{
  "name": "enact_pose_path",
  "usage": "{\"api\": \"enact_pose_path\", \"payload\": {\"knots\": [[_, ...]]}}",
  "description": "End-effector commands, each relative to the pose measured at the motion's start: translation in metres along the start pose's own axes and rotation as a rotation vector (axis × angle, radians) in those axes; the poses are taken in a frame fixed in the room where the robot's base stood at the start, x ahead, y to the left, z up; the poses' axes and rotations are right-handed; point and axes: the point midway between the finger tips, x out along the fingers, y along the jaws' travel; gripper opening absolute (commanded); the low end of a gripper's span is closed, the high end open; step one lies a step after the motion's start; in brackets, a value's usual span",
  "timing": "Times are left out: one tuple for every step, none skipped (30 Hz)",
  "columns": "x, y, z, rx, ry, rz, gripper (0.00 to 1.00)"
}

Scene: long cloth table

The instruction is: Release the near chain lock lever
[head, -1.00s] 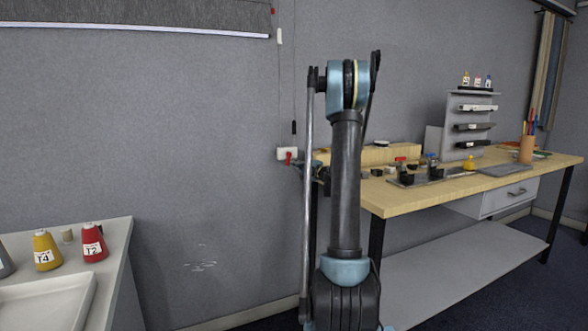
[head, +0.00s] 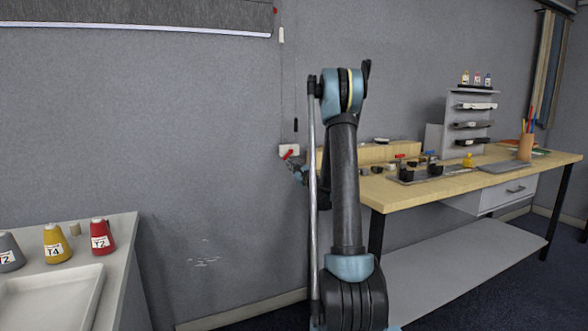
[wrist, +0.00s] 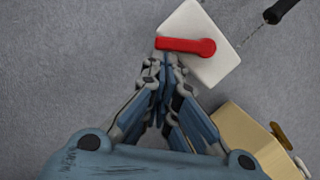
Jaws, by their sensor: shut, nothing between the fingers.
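The near chain lock is a white plate (head: 291,148) on the grey wall with a red lever (head: 288,155). In the wrist view, the white plate (wrist: 205,62) sits at an angle and the red lever (wrist: 186,45) lies across it, its free end reaching past the plate's left edge. My gripper (wrist: 163,62) is shut and empty, its fingertips just below the lever's free end. I cannot tell whether they touch it. In the head view my gripper (head: 299,171) is small and partly hidden by my arm, just below the lock.
A dark shade (head: 140,14) hangs above, with thin lines running down the wall to a black handle (head: 295,125). The wooden workbench (head: 395,192) stands close on the right. A grey table (head: 128,240) with thread cones is at left. The wall between is free.

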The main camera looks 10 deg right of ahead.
Motion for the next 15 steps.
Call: {"api": "enact_pose_path", "payload": {"knots": [[0.001,0.003,0.002,0.042,0.0,-0.01,0.0],[0.001,0.004,0.004,0.067,-0.001,-0.016,0.0],[0.001,0.005,0.005,0.102,-0.001,-0.024,0.0],[0.002,0.006,0.006,0.126,0.0,-0.031,0.0],[0.002,0.007,0.007,0.151,-0.001,-0.036,0.0],[0.002,0.008,0.009,0.18,-0.001,-0.044,0.0],[0.003,0.008,0.01,0.203,0.0,-0.05,0.0],[0.003,0.009,0.011,0.224,0.0,-0.056,0.0],[0.003,0.01,0.012,0.25,0.0,-0.062,0.0],[0.003,0.01,0.013,0.27,-0.001,-0.067,0.0],[0.004,0.011,0.014,0.287,0.0,-0.071,0.0],[0.003,0.01,0.013,0.281,0.0,-0.071,0.0],[0.003,0.01,0.013,0.279,0.0,-0.07,0.0],[0.003,0.01,0.013,0.279,0.0,-0.07,0.0],[0.003,0.01,0.013,0.278,0.0,-0.07,0.0]]}}
